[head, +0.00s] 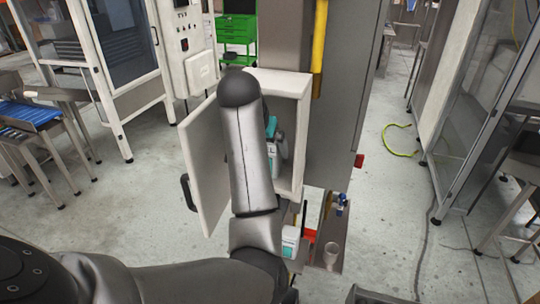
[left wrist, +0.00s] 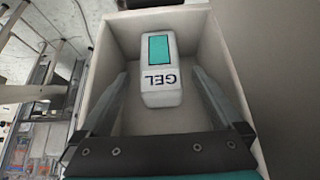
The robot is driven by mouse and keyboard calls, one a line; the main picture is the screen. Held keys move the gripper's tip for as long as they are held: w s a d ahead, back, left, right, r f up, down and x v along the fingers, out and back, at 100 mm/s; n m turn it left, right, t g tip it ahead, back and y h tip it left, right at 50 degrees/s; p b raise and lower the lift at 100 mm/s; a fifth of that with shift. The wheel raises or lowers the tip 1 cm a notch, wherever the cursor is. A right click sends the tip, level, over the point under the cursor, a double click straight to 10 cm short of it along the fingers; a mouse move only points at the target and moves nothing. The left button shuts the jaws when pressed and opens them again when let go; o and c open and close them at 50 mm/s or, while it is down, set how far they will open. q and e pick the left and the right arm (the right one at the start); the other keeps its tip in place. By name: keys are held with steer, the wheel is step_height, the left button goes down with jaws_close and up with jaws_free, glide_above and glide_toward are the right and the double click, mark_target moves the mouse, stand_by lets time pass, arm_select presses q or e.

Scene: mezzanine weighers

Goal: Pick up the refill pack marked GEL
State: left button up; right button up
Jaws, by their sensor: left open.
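The refill pack marked GEL (left wrist: 160,83) is a white block with a teal patch. In the left wrist view it lies inside a pale open-fronted cabinet (left wrist: 106,60), its lettering upside down. My left gripper (left wrist: 160,72) is open, with a finger on each side of the pack and visible gaps between. Whether the fingers reach past its near end is hard to tell. In the head view my left arm covers much of the cabinet (head: 297,88); only teal and grey parts show beside it, and I cannot tell which belong to the pack. My right gripper is not in view.
The cabinet door (head: 203,165) stands open to the left. A white container with a teal label (head: 290,241) and a clear cup (head: 331,254) stand below the cabinet. A yellow pipe (head: 319,40) runs down beside it. Open floor lies to the right.

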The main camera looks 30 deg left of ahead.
arm_select(q)
steer(key=shift+x, duration=2.75)
steer(key=shift+c, duration=0.2)
jaws_close()
